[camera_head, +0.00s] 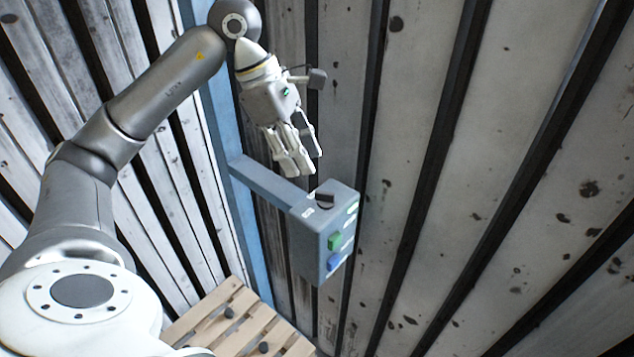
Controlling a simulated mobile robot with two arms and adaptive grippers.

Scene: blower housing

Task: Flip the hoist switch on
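A blue-grey control box (306,245) is held out on a short arm from a blue post, near the middle of the view. A small black switch (325,199) sits on its top face, with a pale label beside it. I cannot read the label or tell which way the switch is set. The side face has a green button (335,241), a blue button (334,261) and pale labels. My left gripper (300,171) points down just above and left of the switch, seemingly apart from it. Its fingers look empty, but their opening is unclear. My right gripper is out of view.
Slatted grey walls (420,180) rise behind. A wooden pallet (225,318) with dark round pieces lies below. The space right of the box looks free.

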